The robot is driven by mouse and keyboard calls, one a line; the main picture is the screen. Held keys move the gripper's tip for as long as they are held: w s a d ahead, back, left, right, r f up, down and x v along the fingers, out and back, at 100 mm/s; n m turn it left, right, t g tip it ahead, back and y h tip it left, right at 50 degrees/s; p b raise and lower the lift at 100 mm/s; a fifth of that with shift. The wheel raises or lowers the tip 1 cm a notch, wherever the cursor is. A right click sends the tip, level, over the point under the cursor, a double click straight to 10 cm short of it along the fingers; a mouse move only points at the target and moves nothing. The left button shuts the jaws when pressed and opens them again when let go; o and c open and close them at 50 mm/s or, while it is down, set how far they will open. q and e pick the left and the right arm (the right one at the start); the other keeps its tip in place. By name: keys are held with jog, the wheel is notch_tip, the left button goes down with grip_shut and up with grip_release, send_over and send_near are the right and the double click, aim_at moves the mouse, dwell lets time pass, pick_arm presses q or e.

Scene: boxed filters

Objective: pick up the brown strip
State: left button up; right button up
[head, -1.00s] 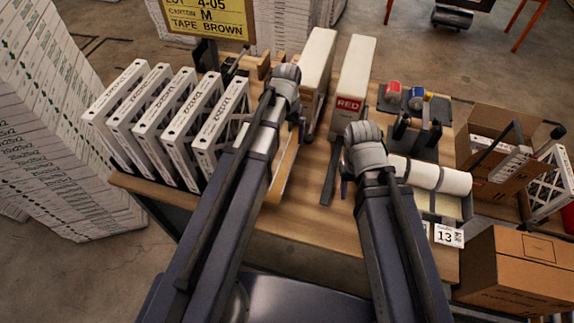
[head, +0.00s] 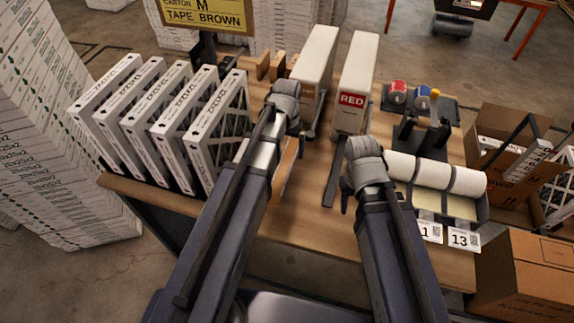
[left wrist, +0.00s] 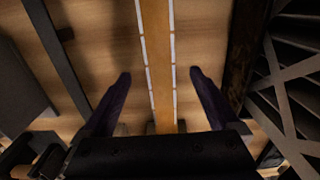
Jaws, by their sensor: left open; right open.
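The brown strip (head: 288,163) lies on the wooden table, partly hidden behind my left arm in the head view. In the left wrist view the strip (left wrist: 156,50) runs lengthwise between the fingers, brown with broken white bands along both edges. My left gripper (left wrist: 160,76) is open, with one finger on each side of the strip and a gap on both sides. In the head view my left gripper (head: 296,122) is mostly hidden by its own wrist. My right gripper (head: 347,198) is open and empty over the table, right of the strip.
Several white-framed filters (head: 165,120) stand in a row on the left. Two tall white boxes, one labelled RED (head: 352,98), stand behind the grippers. A tape dispenser (head: 425,130) and white rolls (head: 435,175) are on the right. Cartons (head: 530,270) stand beyond the table's right edge.

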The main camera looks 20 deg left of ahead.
aim_at(287, 161)
pick_arm(q)
notch_tip(287, 161, down, 3)
jog(key=shift+f+b, duration=0.2)
jog(key=shift+b, duration=1)
pick_arm(e)
notch_tip(287, 161, down, 4)
jog(key=shift+r, duration=0.25)
jog(key=shift+r, duration=0.1)
pick_arm(q)
jog(key=c, duration=1.1)
jog(key=shift+r+p, duration=0.25)
jog(key=shift+p, duration=0.05)
pick_arm(e)
jog(key=shift+r, duration=0.2)
